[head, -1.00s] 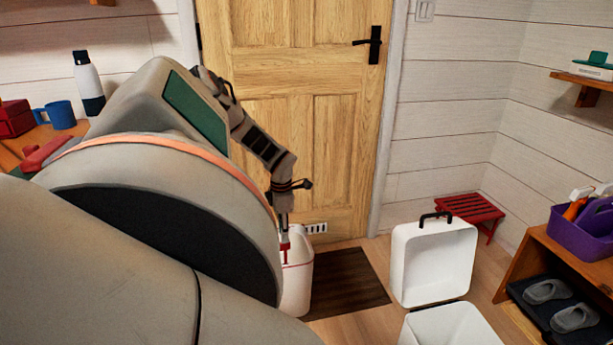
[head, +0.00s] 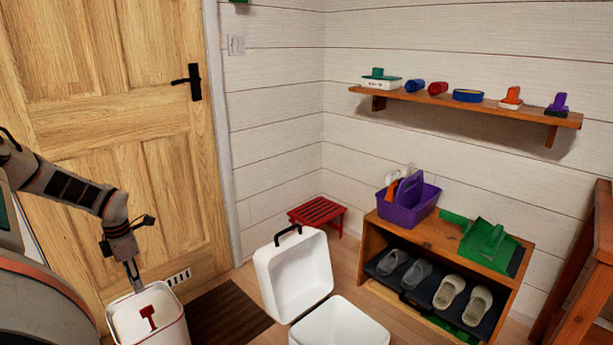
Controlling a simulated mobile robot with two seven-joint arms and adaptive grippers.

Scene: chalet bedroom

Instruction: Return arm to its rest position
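My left arm comes in from the left edge, with large grey links close to the camera. My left gripper (head: 132,272) points down at the rim of a white bin (head: 172,332) on the floor by the door. Its fingers are thin and seen nearly edge-on, so I cannot tell whether they are apart or closed. A red T-shaped thing (head: 150,318) shows at the bin, just below and right of the fingertips. It looks apart from them. My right gripper is not in view.
An open white case (head: 298,275) stands right of a dark mat (head: 228,316). Behind is a red stool (head: 318,213). At right are a shoe rack (head: 430,235) with a purple caddy (head: 408,200), a wall shelf (head: 470,103) and wooden furniture (head: 585,270). The door (head: 110,130) is behind my arm.

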